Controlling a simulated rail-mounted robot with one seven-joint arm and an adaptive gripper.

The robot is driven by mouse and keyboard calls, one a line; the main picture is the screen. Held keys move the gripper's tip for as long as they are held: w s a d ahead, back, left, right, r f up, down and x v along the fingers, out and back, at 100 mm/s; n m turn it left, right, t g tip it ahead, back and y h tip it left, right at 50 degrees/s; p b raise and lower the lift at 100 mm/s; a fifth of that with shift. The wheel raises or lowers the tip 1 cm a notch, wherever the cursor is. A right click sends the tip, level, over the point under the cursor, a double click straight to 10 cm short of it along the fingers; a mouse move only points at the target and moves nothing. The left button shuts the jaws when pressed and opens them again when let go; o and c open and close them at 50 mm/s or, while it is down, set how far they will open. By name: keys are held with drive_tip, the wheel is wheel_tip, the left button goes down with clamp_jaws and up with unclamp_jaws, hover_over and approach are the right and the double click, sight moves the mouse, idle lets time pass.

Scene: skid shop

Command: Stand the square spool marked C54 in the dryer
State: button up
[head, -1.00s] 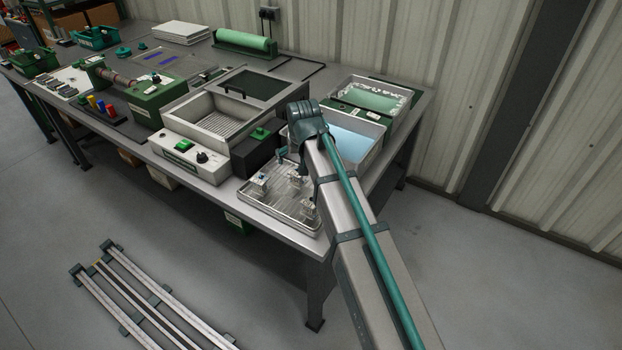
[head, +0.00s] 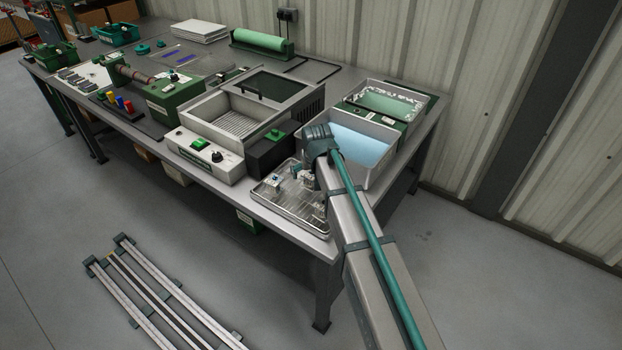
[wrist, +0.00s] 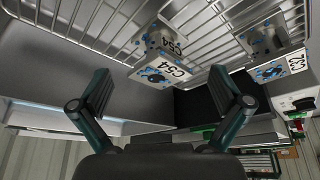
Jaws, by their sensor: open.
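The square spool marked C54 (wrist: 163,62) is a pale metal block with blue-speckled faces. In the wrist view it sits on a wire rack, ahead of and roughly between my open fingers. My gripper (wrist: 165,90) is empty and apart from it. In the head view the gripper is hidden behind my arm, by the rack tray (head: 280,207). Small square spools stand on this tray; their marks are too small to read there. The open-topped unit with a ribbed floor and dark raised lid (head: 233,122) looks like the dryer; nothing is visible standing in it.
Another marked spool (wrist: 290,66) stands to the right in the wrist view, its mark hard to read. A black box with a green knob (head: 272,150) lies between tray and dryer. A basin of blue liquid (head: 358,148) stands behind my arm. A wall rises behind the bench.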

drive_tip(key=shift+x, duration=1.15)
drive_tip(key=c, duration=1.5)
drive_tip(key=shift+r, duration=0.1)
